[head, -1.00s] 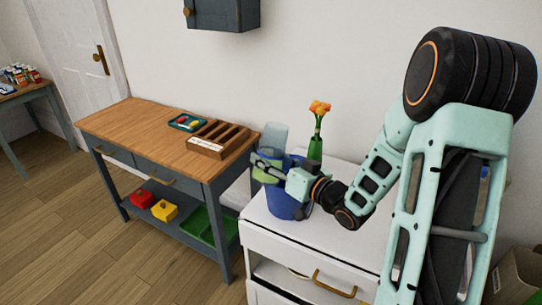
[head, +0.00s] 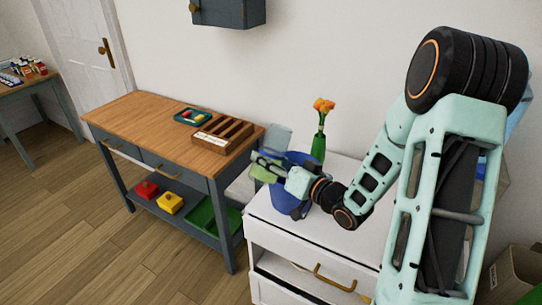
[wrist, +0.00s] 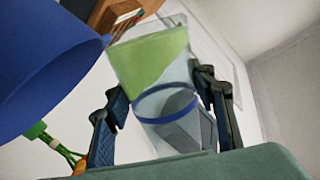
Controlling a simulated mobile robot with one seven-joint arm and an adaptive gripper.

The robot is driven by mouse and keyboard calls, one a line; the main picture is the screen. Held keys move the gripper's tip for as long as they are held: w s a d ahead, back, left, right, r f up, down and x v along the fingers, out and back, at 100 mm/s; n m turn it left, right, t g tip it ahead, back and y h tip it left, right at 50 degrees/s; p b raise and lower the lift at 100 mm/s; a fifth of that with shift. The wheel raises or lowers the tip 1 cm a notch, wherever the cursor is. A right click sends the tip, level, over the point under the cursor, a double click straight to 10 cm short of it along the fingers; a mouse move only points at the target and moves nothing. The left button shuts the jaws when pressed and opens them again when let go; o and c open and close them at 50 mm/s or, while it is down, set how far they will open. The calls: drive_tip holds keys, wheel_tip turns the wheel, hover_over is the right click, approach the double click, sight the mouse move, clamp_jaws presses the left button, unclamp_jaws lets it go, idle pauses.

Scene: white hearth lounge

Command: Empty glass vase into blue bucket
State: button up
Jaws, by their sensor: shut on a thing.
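The glass vase (head: 278,138) is clear, with a green mass inside and a blue band that shows in the wrist view (wrist: 165,104). My gripper (head: 268,163) is shut on the vase, with one finger on each side of it in the wrist view (wrist: 168,98). The vase is tilted and held beside the upper left of the blue bucket (head: 288,203). The bucket stands on the white cabinet, partly behind my gripper. Its blue wall fills the upper left of the wrist view (wrist: 40,65). The bucket's inside is hidden.
A green bottle with orange flowers (head: 318,148) stands just behind the bucket on the white cabinet (head: 310,232). A wooden-topped table (head: 130,115) to the left carries a slotted wooden box (head: 222,137) and a small teal tray (head: 192,117).

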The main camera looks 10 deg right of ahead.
sight(261, 168)
drive_tip(key=shift+s+a+f+m, duration=0.2)
drive_tip(key=shift+a+f+m, duration=0.15)
drive_tip(key=shift+f+m, duration=0.3)
drive_tip(key=shift+f+p, duration=0.1)
drive_tip(key=shift+p, duration=0.4)
drive_tip(key=shift+s+a+m+g+p, duration=0.25)
drive_tip(key=shift+a+m+g+p, duration=0.05)
drive_tip(key=shift+m+p, duration=0.45)
drive_tip(key=shift+s+a+f+m, duration=0.1)
drive_tip(key=shift+a+f+m, duration=0.05)
drive_tip(key=shift+f+m, duration=0.25)
drive_tip(key=shift+s+a+f+m, duration=0.1)
drive_tip(key=shift+f+m, duration=0.2)
drive_tip(key=shift+f, duration=0.2)
drive_tip(key=shift+p, duration=0.5)
drive_tip(key=shift+a+m+y+p, duration=0.2)
drive_tip(key=shift+m+y+p, duration=0.1)
drive_tip(key=shift+m+p, duration=0.5)
drive_tip(key=shift+w+a+m+g+p, duration=0.1)
drive_tip(key=shift+m+g+p, duration=0.3)
drive_tip(key=shift+m, duration=0.3)
drive_tip(key=shift+w+r+y+p, duration=0.1)
drive_tip(key=shift+r+y+p, duration=0.1)
drive_tip(key=shift+y+p, duration=0.1)
drive_tip(key=shift+w+r+m+p, duration=0.1)
drive_tip(key=shift+r+m+p, duration=0.15)
drive_tip(key=shift+m+p, duration=0.25)
